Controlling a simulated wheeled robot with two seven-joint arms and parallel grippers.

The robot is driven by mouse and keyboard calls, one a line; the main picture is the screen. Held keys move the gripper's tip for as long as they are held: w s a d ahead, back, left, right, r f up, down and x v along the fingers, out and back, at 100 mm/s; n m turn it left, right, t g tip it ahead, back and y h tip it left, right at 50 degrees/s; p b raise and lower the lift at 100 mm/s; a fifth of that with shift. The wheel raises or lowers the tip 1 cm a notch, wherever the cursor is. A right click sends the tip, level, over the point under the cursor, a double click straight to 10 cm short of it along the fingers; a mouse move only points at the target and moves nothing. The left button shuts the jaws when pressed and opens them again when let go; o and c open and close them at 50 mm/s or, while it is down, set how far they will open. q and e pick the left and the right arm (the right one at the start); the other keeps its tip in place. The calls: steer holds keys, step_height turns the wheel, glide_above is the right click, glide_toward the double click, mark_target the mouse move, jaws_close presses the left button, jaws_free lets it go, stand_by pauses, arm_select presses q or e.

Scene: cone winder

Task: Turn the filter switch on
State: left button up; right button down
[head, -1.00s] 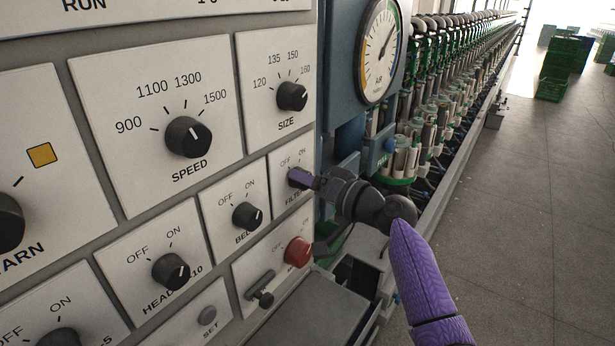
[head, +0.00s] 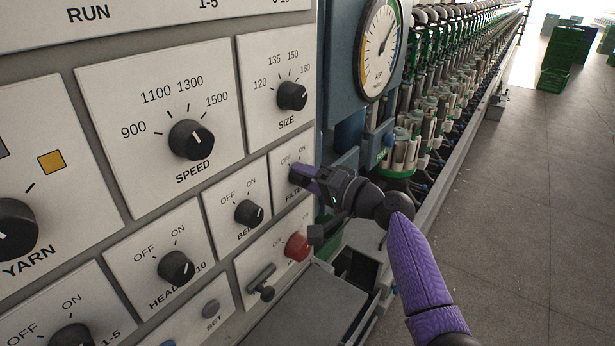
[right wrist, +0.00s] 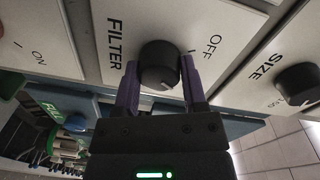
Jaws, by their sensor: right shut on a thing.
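The filter switch is a black round knob on a white plate, under OFF and ON marks. In the head view the knob (head: 295,179) is mostly covered by my right gripper (head: 299,174). In the right wrist view the filter knob (right wrist: 158,66) sits between the two purple fingers of my right gripper (right wrist: 160,84), which are shut on its sides. A short white mark shows on the knob's lower right side there. The OFF label (right wrist: 215,46) is readable there; the ON label is hidden behind a finger. My left gripper is not in view.
A small lever (head: 262,284) sits below. A gauge (head: 380,48) and a long row of spindles stand to the right.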

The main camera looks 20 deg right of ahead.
steer(key=shift+c, duration=1)
jaws_free()
steer(key=shift+o, duration=0.3)
steer(key=v, duration=1)
steer(key=shift+b, duration=0.35)
